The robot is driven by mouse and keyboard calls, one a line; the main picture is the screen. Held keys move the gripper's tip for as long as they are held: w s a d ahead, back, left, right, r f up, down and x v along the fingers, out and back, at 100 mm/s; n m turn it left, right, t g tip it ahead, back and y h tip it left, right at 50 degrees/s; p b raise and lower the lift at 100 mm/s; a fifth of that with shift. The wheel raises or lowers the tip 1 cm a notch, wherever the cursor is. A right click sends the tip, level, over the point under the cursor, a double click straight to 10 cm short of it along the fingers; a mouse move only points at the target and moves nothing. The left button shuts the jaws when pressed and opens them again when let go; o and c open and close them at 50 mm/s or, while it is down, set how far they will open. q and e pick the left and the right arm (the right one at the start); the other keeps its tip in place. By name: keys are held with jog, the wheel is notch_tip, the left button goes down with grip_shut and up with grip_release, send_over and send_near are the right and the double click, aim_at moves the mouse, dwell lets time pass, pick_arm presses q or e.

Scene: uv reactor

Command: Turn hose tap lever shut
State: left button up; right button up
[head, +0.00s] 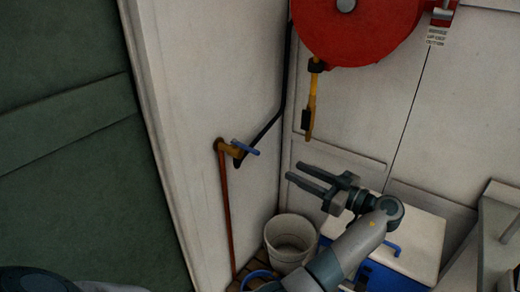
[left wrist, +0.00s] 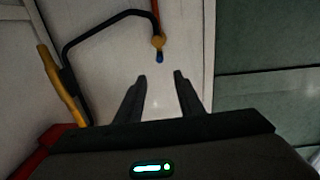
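The hose tap (head: 229,150) is a brass fitting on the white wall, above a copper pipe. Its blue lever (head: 246,148) points right and slightly down in the head view. My left gripper (head: 293,171) is open and empty, right of the lever and a little lower in the picture, apart from it. In the left wrist view, the brass tap (left wrist: 158,41) and the blue lever end (left wrist: 159,57) show just beyond the gap between the open fingertips (left wrist: 160,75). My right gripper is not in view.
A black hose (head: 268,126) runs from the tap up toward a red reel (head: 355,30). A yellow nozzle (head: 312,100) hangs below the reel. A white bucket (head: 290,240) and a blue box with a white lid (head: 420,235) stand below. The wall around the tap is clear.

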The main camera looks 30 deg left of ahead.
aim_at(256, 151)
pick_arm(q)
jog(key=shift+a, duration=0.1)
jog(key=a+p, duration=0.2)
jog(key=a, duration=0.3)
jog(key=w+a+p, duration=0.1)
jog(key=a+p, duration=0.2)
jog(key=a, duration=0.2)
jog(key=w+a+p, duration=0.1)
jog(key=a+p, duration=0.1)
jog(key=a, duration=0.3)
jog(key=shift+w+a+r+p, duration=0.1)
jog(key=shift+w+a+p, duration=0.05)
jog(key=shift+a+p, duration=0.25)
jog(key=shift+w+a, duration=0.15)
jog(key=shift+a, duration=0.5)
grip_shut()
